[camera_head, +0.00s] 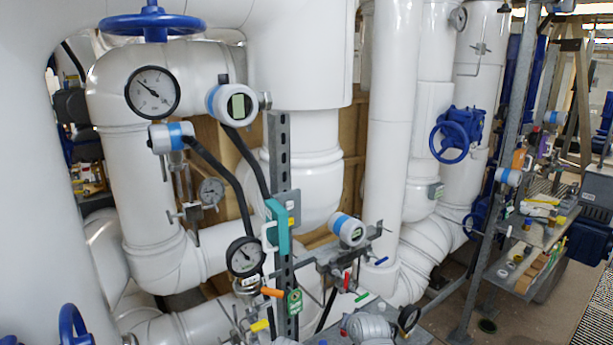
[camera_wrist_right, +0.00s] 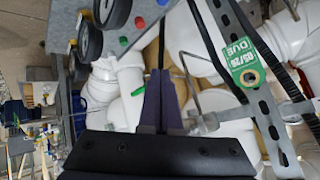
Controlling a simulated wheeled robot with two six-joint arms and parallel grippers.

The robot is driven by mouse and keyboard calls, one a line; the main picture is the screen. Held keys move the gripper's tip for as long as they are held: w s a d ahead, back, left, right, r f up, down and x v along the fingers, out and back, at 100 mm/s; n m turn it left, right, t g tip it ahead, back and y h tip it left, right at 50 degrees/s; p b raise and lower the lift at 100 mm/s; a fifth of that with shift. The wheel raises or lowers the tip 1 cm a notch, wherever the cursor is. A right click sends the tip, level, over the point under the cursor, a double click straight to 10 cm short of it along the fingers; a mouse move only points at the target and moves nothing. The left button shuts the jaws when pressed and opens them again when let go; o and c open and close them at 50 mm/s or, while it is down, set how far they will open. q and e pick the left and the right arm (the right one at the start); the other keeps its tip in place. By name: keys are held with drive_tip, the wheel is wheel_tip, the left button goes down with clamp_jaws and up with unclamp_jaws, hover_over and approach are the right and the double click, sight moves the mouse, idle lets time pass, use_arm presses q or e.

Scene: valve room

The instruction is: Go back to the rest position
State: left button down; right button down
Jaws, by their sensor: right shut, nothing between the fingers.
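My right gripper (camera_wrist_right: 160,82) shows in the right wrist view. Its two dark fingers are shut together with nothing between them. They point up the picture, in front of white pipes (camera_wrist_right: 112,90). A green DUE tag (camera_wrist_right: 243,62) hangs on a slotted metal strut to the right of the fingers. In the head view I see neither gripper and neither arm.
The head view shows thick white pipes (camera_head: 140,190), a blue handwheel (camera_head: 449,142) and a round gauge (camera_head: 152,92). A slotted strut (camera_head: 279,150) stands at the middle, with a transmitter (camera_head: 348,230) to its right. A cluttered shelf (camera_head: 520,270) is at the right.

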drive_tip(key=s+d+f+n+g+h, duration=0.1)
drive_tip(key=s+d+f+n+g, duration=0.15)
drive_tip(key=s+f+g, duration=0.4)
drive_tip(key=s+d+f+n+g, duration=0.1)
drive_tip(key=s+d+n+g, duration=0.15)
drive_tip(key=s, duration=0.75)
drive_tip(key=s+a+n+h, duration=0.1)
drive_tip(key=s+a+n, duration=0.2)
drive_tip(key=s+a, duration=0.3)
drive_tip(key=a, duration=0.4)
drive_tip(key=shift+a+r+g, duration=0.15)
drive_tip(key=shift+r+g, duration=0.05)
drive_tip(key=shift+g, duration=0.2)
